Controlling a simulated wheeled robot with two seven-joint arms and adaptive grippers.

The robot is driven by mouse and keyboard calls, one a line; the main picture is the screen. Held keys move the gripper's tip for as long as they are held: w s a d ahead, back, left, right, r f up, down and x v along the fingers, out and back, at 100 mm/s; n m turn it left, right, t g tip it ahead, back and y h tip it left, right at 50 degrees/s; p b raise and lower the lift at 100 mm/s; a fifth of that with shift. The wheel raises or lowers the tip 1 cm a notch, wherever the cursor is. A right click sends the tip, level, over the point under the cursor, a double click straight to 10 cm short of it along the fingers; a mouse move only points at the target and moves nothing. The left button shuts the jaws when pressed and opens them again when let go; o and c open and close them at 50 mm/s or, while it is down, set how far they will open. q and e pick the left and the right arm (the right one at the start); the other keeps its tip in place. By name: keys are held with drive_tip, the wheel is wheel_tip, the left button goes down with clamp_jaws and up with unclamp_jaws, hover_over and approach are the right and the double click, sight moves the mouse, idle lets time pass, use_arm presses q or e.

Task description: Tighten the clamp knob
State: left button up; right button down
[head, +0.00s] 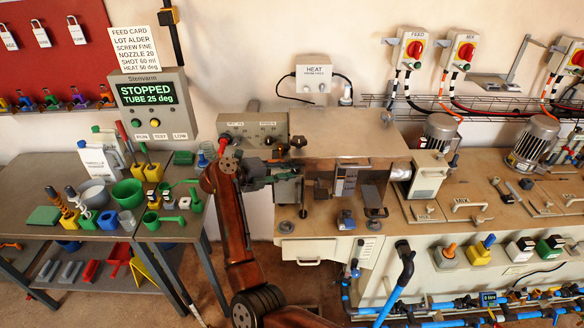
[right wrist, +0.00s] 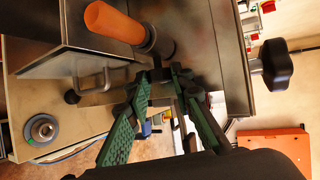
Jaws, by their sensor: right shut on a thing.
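My right gripper (head: 268,181) reaches in from the left to the front of the machine, below its top cover. In the right wrist view its green fingers (right wrist: 164,82) come together at the tips on a small dark part, which looks like the clamp knob; the fingers and shadow hide most of it. The knob's turning angle cannot be told. A larger black knob (right wrist: 275,65) stands free at the right of the wrist view, apart from the fingers. An orange handle (right wrist: 115,22) with a dark collar is just beyond the fingertips. My left gripper does not show.
The machine's metal cover (head: 345,130) is close above the gripper. A control display (head: 148,93) reads STOPPED, TUBE 25 deg. A table (head: 165,232) at left carries bowls, cups and tools. A round grey fitting (right wrist: 41,130) and metal handle (right wrist: 98,82) are beside the fingers.

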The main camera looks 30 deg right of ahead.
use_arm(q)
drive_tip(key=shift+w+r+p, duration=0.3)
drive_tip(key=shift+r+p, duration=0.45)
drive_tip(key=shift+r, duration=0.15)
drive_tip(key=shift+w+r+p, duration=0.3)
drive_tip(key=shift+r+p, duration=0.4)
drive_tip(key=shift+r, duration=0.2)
use_arm(e)
drive_tip(key=shift+s+r+m+y, duration=0.1)
drive_tip(key=shift+m+y, duration=0.3)
drive_tip(key=shift+y, duration=0.8)
drive_tip(key=c, duration=1.7)
unclamp_jaws()
drive_tip(key=shift+d, duration=0.1)
